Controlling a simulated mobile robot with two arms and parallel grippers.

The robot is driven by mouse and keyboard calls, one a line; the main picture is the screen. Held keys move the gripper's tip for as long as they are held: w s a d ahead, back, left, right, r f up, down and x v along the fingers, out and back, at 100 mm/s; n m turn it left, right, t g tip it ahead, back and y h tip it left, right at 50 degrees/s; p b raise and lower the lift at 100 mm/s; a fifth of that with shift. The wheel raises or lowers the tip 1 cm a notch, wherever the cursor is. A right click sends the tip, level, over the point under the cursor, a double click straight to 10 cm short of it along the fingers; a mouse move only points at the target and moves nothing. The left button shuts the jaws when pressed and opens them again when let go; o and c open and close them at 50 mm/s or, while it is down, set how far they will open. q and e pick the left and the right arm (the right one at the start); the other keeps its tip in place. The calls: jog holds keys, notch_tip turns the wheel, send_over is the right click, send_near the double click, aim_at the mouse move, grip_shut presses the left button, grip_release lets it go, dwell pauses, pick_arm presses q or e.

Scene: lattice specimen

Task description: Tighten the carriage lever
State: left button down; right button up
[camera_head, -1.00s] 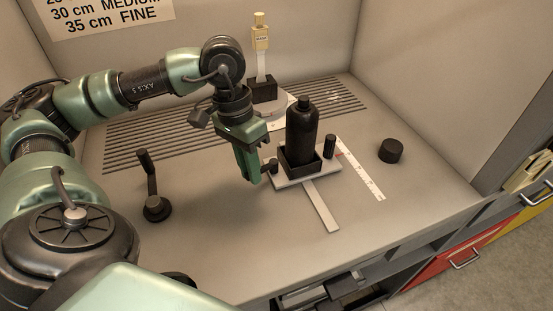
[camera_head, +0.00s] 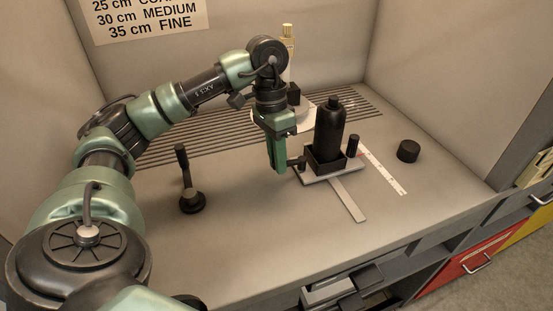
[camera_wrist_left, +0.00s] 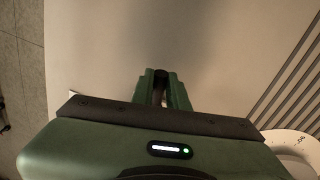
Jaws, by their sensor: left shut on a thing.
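The carriage (camera_head: 319,178) is a pale plate on a flat rail (camera_head: 348,200), with a black square holder (camera_head: 327,160) and a dark bottle (camera_head: 330,130) upright in it. A short black lever (camera_head: 299,162) sticks out from the carriage's left side. My left gripper (camera_head: 281,169), green, points down at that lever and is shut on it. In the left wrist view a dark piece (camera_wrist_left: 161,76) shows between the fingertips (camera_wrist_left: 162,88); most of the lever is hidden there. My right gripper is not in view.
A black post (camera_head: 353,146) stands on the carriage's right side. A white scale strip (camera_head: 383,173) and a black knob (camera_head: 408,151) lie right of it. A black crank handle (camera_head: 188,183) stands at left. A pale yellow-topped device (camera_head: 288,50) stands behind. The front worktop is clear.

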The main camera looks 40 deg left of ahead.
pick_arm(q)
jog(key=c, duration=1.4)
grip_release()
jog(key=shift+r, duration=0.1)
jog(key=r, duration=0.2)
jog(key=a+r, duration=0.1)
jog(key=r, duration=0.4)
jog(key=shift+w+a+r, duration=0.2)
jog(key=shift+r, duration=0.1)
